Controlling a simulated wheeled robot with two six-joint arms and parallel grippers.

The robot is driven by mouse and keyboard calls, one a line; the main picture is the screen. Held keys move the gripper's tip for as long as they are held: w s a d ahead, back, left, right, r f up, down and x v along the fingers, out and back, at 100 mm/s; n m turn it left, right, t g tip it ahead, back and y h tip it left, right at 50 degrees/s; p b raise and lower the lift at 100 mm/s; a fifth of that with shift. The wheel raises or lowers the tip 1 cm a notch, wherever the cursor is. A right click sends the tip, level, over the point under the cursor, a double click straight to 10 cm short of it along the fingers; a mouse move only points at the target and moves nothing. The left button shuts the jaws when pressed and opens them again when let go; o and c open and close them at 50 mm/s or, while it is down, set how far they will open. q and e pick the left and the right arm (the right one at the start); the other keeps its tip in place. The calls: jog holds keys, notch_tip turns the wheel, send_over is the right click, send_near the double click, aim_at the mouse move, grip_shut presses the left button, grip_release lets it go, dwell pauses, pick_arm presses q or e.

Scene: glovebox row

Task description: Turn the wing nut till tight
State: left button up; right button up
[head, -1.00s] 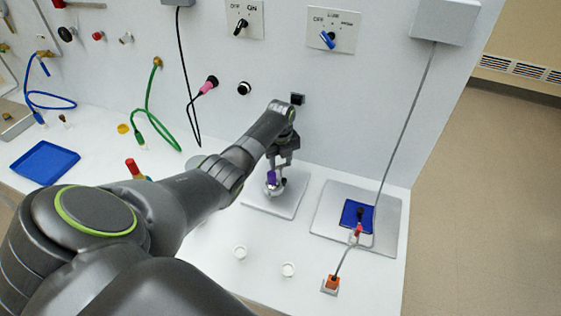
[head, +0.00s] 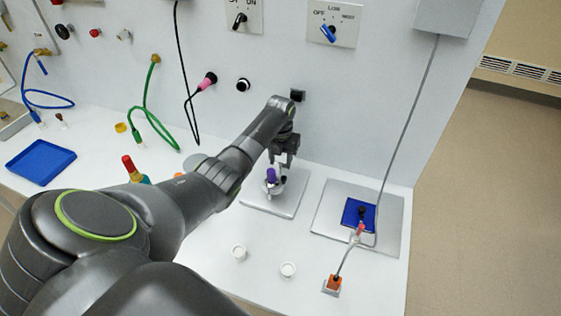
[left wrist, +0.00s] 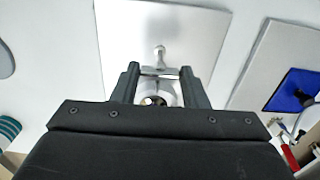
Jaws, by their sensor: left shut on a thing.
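In the left wrist view, the two dark fingers of my left gripper (left wrist: 160,73) stand on either side of a pale metal bar, with a round fitting nearer the camera. The plate (left wrist: 125,30) lies beneath. The fingers and arm partly hide the nut. My right gripper is not in view.
A red-topped bottle (head: 129,165) and blue tray (head: 40,162) are left.

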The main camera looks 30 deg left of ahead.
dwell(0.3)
pick_arm(q)
jog(key=o, duration=1)
